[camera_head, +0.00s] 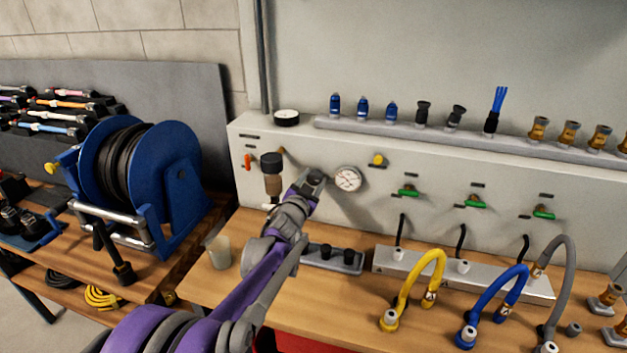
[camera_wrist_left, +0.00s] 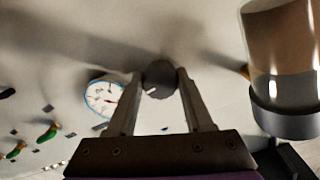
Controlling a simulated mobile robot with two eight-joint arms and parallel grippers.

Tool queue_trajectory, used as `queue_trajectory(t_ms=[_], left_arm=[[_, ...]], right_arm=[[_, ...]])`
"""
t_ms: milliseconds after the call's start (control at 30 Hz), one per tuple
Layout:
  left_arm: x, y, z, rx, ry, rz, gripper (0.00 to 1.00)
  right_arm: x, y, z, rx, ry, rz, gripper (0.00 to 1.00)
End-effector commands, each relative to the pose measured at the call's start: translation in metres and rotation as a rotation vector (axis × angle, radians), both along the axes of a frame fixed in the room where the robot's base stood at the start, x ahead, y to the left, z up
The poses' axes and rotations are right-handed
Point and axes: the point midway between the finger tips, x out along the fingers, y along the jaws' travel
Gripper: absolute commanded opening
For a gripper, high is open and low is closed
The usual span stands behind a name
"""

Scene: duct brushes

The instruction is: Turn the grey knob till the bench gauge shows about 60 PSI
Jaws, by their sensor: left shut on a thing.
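The grey knob (camera_wrist_left: 159,76) shows in the left wrist view as a dark round knob with a small pale mark. It sits between the two fingertips of my left gripper (camera_wrist_left: 160,84), which is shut on it. In the head view my left gripper (camera_head: 314,178) is at the panel and hides the knob. The bench gauge (camera_head: 348,179) is a round white dial just right of the gripper. It also shows in the left wrist view (camera_wrist_left: 102,98), left of the fingers. Its needle is too small to read. My right gripper is not in view.
A filter bowl (camera_head: 271,176) hangs just left of my gripper. A yellow knob (camera_head: 377,160) and green valves (camera_head: 409,190) are to the right. A blue hose reel (camera_head: 165,180) stands left. Curved hoses (camera_head: 430,265) stand on the bench, front right.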

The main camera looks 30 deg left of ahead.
Motion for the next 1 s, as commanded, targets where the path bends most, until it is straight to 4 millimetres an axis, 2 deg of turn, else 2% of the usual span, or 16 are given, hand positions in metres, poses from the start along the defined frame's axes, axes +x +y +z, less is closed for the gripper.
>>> queue_trajectory(t_ms=[400,900,933,1000], left_arm=[[0.0,0.0007,0.0005,0.184,0.044,0.002,0.0],[0.0,0.0007,0.0006,0.206,0.05,0.002,0.0],[0.0,0.0007,0.0006,0.206,0.05,0.002,0.53],[0.0,0.0007,0.0006,0.206,0.05,0.002,0.66]], right_arm=[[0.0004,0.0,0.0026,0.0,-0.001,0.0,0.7],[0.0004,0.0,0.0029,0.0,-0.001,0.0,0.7],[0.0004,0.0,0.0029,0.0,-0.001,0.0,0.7],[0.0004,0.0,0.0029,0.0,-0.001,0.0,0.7]])
